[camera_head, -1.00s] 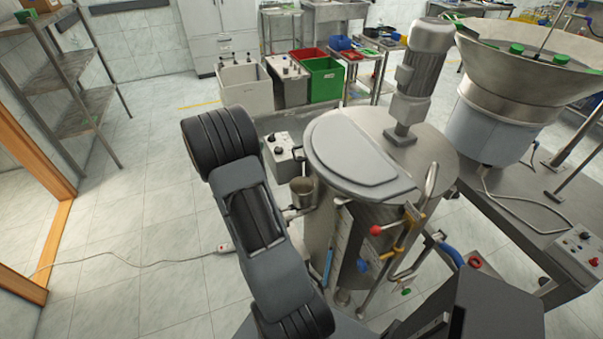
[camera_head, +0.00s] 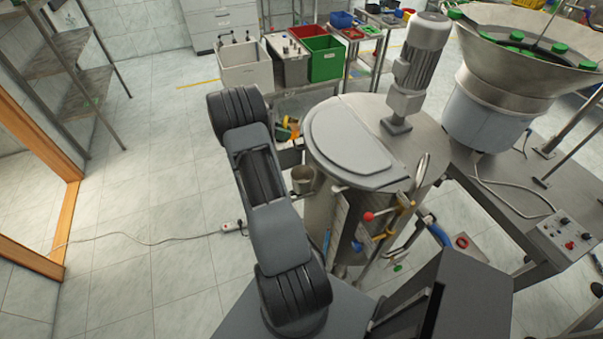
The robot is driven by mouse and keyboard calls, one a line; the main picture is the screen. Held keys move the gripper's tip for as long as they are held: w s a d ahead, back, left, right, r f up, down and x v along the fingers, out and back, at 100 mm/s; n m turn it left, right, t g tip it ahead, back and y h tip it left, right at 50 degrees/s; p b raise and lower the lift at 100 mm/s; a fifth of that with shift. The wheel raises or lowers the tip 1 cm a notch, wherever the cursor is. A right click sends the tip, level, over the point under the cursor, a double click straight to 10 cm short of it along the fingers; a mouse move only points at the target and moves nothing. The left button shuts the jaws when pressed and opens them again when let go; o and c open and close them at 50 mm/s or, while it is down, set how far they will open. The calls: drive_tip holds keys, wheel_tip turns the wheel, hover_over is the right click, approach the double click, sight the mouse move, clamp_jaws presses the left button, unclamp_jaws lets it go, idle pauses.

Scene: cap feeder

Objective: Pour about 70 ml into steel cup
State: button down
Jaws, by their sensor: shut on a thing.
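A small steel cup (camera_head: 303,180) shows at the left side of the large steel tank (camera_head: 318,215), just right of my arm link. Its open top faces up. I cannot tell what bears it or whether it holds any liquid. My arm runs up the middle of the view and hides what lies behind it. My gripper does not show, so what it holds and its distance from the cup cannot be seen.
The tank has a grey lid (camera_head: 345,147), a motor (camera_head: 418,60), and a red-knobbed valve (camera_head: 369,216). A small orange and green thing (camera_head: 286,130) shows beside my arm, unclear. A feeder bowl (camera_head: 515,80) stands right. A cable (camera_head: 150,240) crosses the open floor left.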

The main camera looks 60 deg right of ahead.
drive_tip(key=shift+f, duration=0.55)
drive_tip(key=shift+a+f+b, duration=0.1)
drive_tip(key=shift+f+b, duration=0.05)
drive_tip(key=shift+b, duration=0.2)
wheel_tip(320, 180, down, 6)
drive_tip(key=s+m+t+h+b, duration=0.1)
drive_tip(key=m+t+h+b, duration=0.2)
drive_tip(key=b, duration=2.3)
drive_tip(key=a+m+t, duration=0.1)
drive_tip(key=m+t, duration=0.1)
drive_tip(key=m, duration=0.2)
drive_tip(key=shift+t+h, duration=0.3)
drive_tip(key=shift+h, duration=0.1)
drive_tip(key=shift+w+d+f+m+b, duration=0.15)
drive_tip(key=shift+m+b, duration=0.15)
drive_tip(key=shift+b, duration=0.45)
drive_tip(key=shift+w+d+f+m+t+h+b, duration=0.1)
drive_tip(key=shift+f+m+t+h+b, duration=0.25)
drive_tip(key=shift+b, duration=0.9)
drive_tip(key=shift+r, duration=0.1)
